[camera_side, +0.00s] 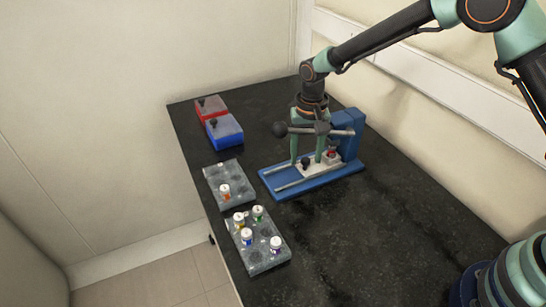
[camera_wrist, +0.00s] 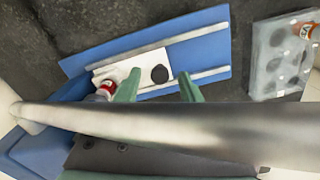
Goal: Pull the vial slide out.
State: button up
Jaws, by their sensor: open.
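The white vial slide (camera_side: 316,171) lies between two metal rails on a blue base (camera_side: 350,174); it also shows in the wrist view (camera_wrist: 140,63). A black knob (camera_side: 305,162) stands on the slide, also seen in the wrist view (camera_wrist: 160,74). A red-capped vial (camera_side: 331,153) stands at the slide's end near the blue upright (camera_side: 347,128). My gripper (camera_side: 307,158) is open, its green fingertips on either side of the knob; it also shows in the wrist view (camera_wrist: 157,88). I cannot tell whether either finger touches the knob.
A metal lever bar (camera_wrist: 230,130) with a black ball end (camera_side: 279,130) passes close to my fingers. Two grey racks, one with an orange vial (camera_side: 231,171) and one with several vials (camera_side: 265,261), stand left. Red (camera_side: 211,104) and blue (camera_side: 224,131) boxes stand behind. The right counter is clear.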

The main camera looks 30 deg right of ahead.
jog(key=shift+f, duration=0.25)
grip_shut()
dwell(1.4)
